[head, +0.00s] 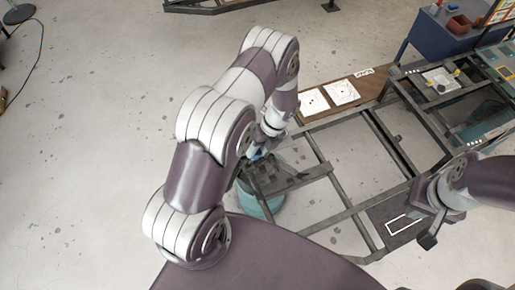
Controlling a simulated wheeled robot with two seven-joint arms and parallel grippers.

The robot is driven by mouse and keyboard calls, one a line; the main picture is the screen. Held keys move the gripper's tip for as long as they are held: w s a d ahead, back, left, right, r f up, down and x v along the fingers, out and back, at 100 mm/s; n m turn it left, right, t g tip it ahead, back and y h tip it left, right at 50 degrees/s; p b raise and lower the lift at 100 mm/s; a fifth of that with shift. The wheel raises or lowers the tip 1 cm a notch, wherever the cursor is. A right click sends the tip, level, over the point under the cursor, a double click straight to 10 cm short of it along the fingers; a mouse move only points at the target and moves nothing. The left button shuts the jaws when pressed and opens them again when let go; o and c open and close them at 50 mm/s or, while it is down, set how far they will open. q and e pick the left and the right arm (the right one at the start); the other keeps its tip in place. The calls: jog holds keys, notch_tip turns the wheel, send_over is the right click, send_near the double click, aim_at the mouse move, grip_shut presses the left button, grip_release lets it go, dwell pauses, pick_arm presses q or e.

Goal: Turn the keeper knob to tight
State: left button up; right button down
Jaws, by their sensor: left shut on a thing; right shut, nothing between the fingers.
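My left arm reaches down to the dark metal fixture (285,181) on the near left part of the frame, above a teal cylinder (262,204). My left gripper (257,160) is mostly hidden behind its own wrist. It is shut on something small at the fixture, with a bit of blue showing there. I cannot make out the keeper knob or its marking from here. My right gripper (428,241) is shut and empty, over the near right part of the frame.
An open dark metal frame (336,205) fills the right side. White cards (342,92) lie on a brown board at its back. A dark panel with a white outline (404,224) lies below my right gripper. A blue cabinet (440,38) stands at the back right.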

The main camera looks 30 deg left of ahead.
pick_arm(q)
jog(key=o, duration=1)
jog(key=shift+o, duration=0.2)
jog(key=b+v, duration=0.1)
jog(key=v, duration=1.1)
jog(key=shift+r, duration=0.3)
